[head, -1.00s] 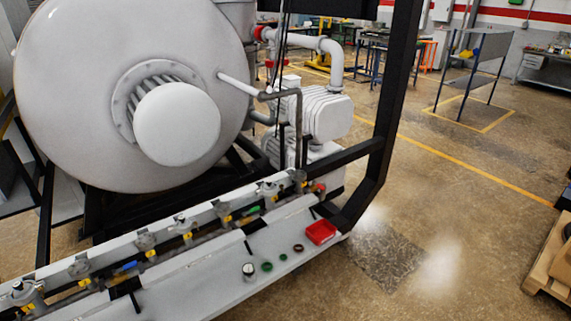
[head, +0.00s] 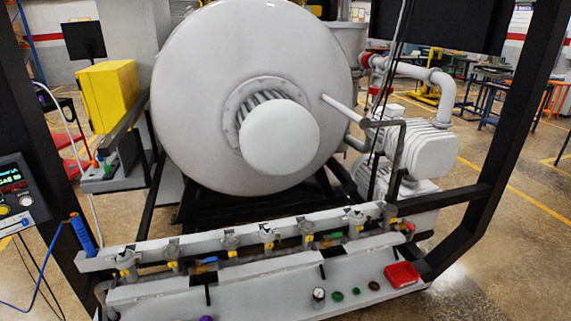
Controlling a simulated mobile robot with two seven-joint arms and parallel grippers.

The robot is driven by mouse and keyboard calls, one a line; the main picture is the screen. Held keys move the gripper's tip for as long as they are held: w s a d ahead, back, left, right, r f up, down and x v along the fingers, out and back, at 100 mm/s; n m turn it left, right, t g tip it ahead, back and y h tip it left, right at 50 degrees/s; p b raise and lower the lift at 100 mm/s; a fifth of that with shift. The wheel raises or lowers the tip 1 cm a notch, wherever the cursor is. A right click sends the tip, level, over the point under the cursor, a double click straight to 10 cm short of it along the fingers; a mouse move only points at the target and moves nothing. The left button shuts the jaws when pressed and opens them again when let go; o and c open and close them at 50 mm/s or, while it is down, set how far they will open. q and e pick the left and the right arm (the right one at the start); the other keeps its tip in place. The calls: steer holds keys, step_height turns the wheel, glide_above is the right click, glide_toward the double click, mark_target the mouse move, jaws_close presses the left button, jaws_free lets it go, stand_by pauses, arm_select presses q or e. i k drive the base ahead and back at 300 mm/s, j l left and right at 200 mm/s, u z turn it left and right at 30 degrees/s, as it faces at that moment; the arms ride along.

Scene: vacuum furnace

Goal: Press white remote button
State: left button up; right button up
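I cannot make out a white remote button for certain in the head view. At the left edge a dark control panel (head: 18,192) with a lit green display is cut off by the frame. It carries a small pale round control (head: 26,200) and a yellow one (head: 4,210); I cannot tell whether the pale one is the remote's button. Neither of my grippers is in view.
A large white furnace vessel (head: 215,135) fills the middle. In front runs a grey bench (head: 275,299) with valves, a gauge (head: 318,295) and a red tray (head: 402,274). A yellow box (head: 109,95) stands left. Black frame posts flank the vessel. Open floor lies right.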

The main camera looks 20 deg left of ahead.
mark_target(26, 202)
steer(key=u, duration=2.1)
